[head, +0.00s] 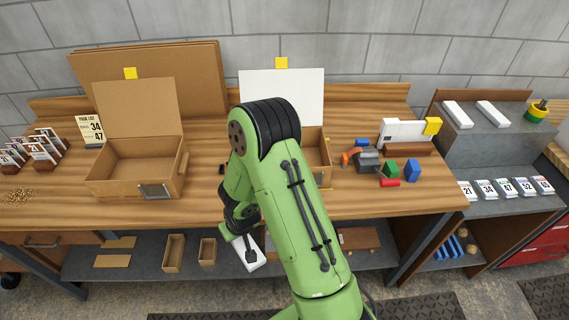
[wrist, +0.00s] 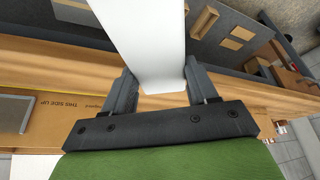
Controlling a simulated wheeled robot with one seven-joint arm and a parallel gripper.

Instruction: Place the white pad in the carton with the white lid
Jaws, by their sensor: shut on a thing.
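The white pad (head: 251,259) is held in my gripper (head: 240,229), in front of the bench's front edge and over the lower shelf in the head view. In the wrist view my gripper (wrist: 161,88) is shut on the near end of the white pad (wrist: 150,40). The carton with the white lid (head: 318,151) stands on the bench behind my arm, which hides much of it. Its white lid (head: 290,83) stands upright with a yellow tag on top.
An open brown-lidded carton (head: 133,184) stands at left on the bench (head: 210,205). Tools and coloured blocks (head: 390,167) lie right of the white-lidded carton. Two white pads (head: 457,114) rest on the grey right-hand shelf, above several numbered cards (head: 505,188). Small boxes (head: 173,252) sit on the lower shelf.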

